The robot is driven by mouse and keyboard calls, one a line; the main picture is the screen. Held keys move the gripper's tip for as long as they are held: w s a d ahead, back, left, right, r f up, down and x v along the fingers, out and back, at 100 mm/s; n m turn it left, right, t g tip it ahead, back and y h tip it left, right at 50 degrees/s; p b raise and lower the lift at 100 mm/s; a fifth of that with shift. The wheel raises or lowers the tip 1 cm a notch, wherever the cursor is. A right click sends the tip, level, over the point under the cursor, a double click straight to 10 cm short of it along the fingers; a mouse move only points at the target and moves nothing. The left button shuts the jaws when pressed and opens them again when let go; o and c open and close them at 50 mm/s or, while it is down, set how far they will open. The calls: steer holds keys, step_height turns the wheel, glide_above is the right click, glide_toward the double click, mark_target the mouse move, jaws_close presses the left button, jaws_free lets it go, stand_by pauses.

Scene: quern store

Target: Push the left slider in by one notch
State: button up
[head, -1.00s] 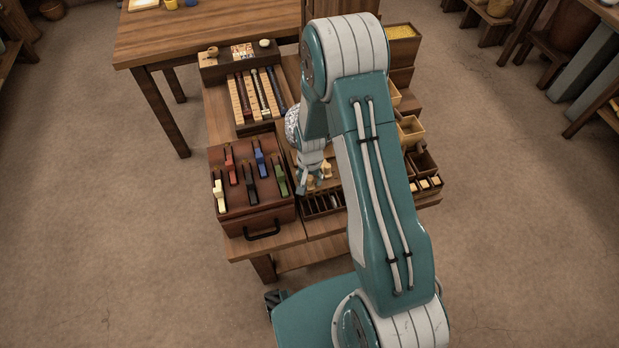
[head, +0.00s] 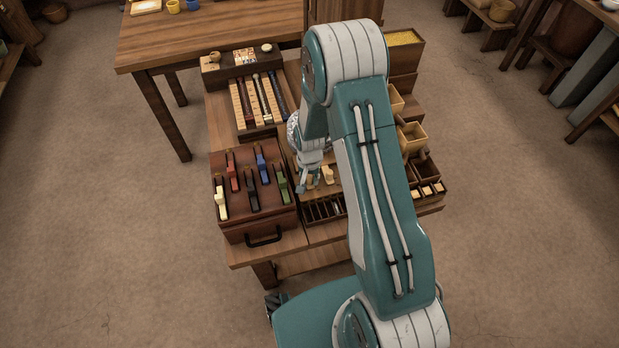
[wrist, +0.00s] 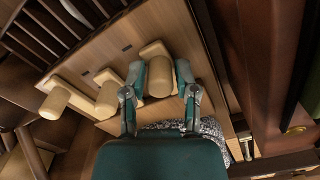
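Several wooden sliders with pale round knobs sit on a wooden board (wrist: 122,42). In the wrist view one knob (wrist: 160,76) is between the two fingertips of my gripper (wrist: 160,80), which lie close against both its sides. The head view puts my gripper (head: 303,186) at the left end of the knob row, so this looks like the left slider. Two other knobs, the middle one (wrist: 108,97) and the far one (wrist: 55,103), stand free to the left in the wrist view. In the head view my arm partly hides the sliders, and one pale knob (head: 327,175) shows beside the gripper.
A brown box (head: 236,209) with coloured levers stands left of my gripper. A slotted tray (head: 322,209) lies in front. A larger table (head: 210,40) is at the back. The floor is clear.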

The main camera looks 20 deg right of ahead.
steer(key=shift+o, duration=0.3)
steer(key=shift+r, duration=0.15)
step_height(320, 180, up, 12)
stand_by(0.4)
stand_by(0.4)
step_height(320, 180, up, 8)
steer(key=n+t, duration=0.1)
glide_above(309, 177)
steer(key=s, duration=0.2)
steer(key=s+r+n+t, duration=0.15)
steer(key=s+r, duration=0.35)
steer(key=r, duration=0.5)
steer(key=s+r+n+t, duration=0.1)
steer(key=s+r, duration=0.3)
steer(key=s, duration=0.3)
steer(key=s+r+n+t, duration=0.2)
steer(key=s+r, duration=0.3)
steer(key=s, duration=0.3)
steer(key=shift+o, duration=0.3)
steer(key=shift+w+r, duration=0.1)
steer(key=shift+r, duration=0.05)
